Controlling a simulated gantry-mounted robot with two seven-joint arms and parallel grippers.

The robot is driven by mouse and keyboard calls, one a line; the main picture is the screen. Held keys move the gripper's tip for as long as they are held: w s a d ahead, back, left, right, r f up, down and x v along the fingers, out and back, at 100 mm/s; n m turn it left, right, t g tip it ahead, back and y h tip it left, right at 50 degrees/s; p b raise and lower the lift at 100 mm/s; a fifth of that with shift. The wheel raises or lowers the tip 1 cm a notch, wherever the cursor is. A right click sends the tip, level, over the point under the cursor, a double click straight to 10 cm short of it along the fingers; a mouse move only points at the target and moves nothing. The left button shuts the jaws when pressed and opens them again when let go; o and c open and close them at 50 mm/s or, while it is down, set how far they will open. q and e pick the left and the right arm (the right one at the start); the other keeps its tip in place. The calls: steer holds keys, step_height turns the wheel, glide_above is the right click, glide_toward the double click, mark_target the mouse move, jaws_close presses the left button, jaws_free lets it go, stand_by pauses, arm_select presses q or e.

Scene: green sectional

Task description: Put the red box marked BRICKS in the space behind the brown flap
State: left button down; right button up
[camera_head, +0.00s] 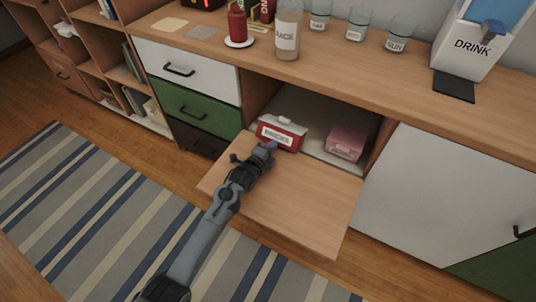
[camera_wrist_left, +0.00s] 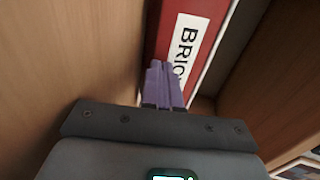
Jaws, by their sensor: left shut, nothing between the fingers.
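The red box marked BRICKS (camera_head: 286,127) sits at the left front of the open compartment, its label facing out. The brown flap (camera_head: 300,198) is folded down flat in front of the compartment. My left gripper (camera_head: 269,147) reaches over the flap to the lower front of the box. In the left wrist view the purple fingers (camera_wrist_left: 163,70) are shut together with nothing between them. They are against or very near the label side of the red box (camera_wrist_left: 192,22); I cannot tell if they touch. My right gripper is not in view.
A pink box (camera_head: 346,143) stands at the compartment's right. Drawers (camera_head: 196,107) flank it on the left, a white door (camera_head: 428,190) on the right. The counter above holds a juice bottle (camera_head: 288,33), several glasses and a drink dispenser (camera_head: 472,42). A striped rug lies on the floor.

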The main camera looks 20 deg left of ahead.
mark_target(277, 138)
arm_select(q)
steer(key=shift+w+d+b, duration=0.2)
steer(key=shift+w+b, duration=0.65)
steer(key=shift+w, duration=0.2)
steer(key=shift+w+d+b, duration=0.2)
steer(key=shift+w+b, duration=0.65)
steer(key=shift+w, duration=0.2)
steer(key=shift+w+d+b, duration=0.25)
steer(key=shift+w+b, duration=0.8)
steer(key=shift+b, duration=0.1)
steer(key=shift+w+d+b, duration=0.2)
steer(key=shift+w+b, duration=0.85)
steer(key=shift+b, duration=0.1)
steer(key=shift+w+d+b, duration=0.1)
steer(key=shift+w+b, duration=0.45)
steer(key=shift+b, duration=0.05)
steer(key=shift+r, duration=0.1)
